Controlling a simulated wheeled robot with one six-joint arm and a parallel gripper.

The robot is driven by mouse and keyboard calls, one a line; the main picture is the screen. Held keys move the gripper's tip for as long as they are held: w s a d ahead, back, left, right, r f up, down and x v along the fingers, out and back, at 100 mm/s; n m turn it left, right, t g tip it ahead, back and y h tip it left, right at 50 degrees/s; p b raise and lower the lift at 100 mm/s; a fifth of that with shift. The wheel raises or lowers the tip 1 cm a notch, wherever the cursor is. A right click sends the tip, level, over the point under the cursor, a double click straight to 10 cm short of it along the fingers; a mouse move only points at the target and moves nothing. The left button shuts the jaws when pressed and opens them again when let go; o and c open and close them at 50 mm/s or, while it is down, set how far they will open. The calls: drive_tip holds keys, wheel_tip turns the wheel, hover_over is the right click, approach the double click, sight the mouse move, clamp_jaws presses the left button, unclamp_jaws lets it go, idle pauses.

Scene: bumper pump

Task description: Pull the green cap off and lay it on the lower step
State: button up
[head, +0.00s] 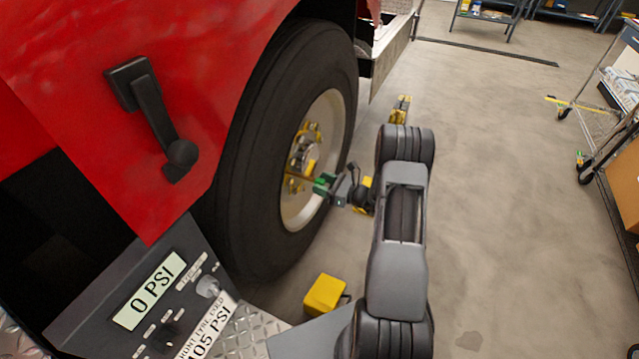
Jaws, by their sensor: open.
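The small green cap (321,184) shows in front of the wheel hub, at the end of a thin stem coming out from the hub. My gripper (332,187) is open, with its fingertips right at the cap. The fingers partly cover the cap, and I cannot tell whether they touch it. A diamond-plate step (243,331) shows at the bottom, beside the gauge panel. Whether it is the lower step is unclear.
The big black tyre (238,190) and red truck body (225,50) stand close left of my arm. The panel display (150,291) reads 0 PSI. A yellow block (323,295) lies on the floor below the wheel. Floor to the right is clear up to a cart (600,110).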

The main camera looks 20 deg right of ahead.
drive_tip(key=shift+c, duration=0.3)
clamp_jaws()
drive_tip(key=shift+s, duration=0.1)
drive_tip(key=shift+v, duration=2.9)
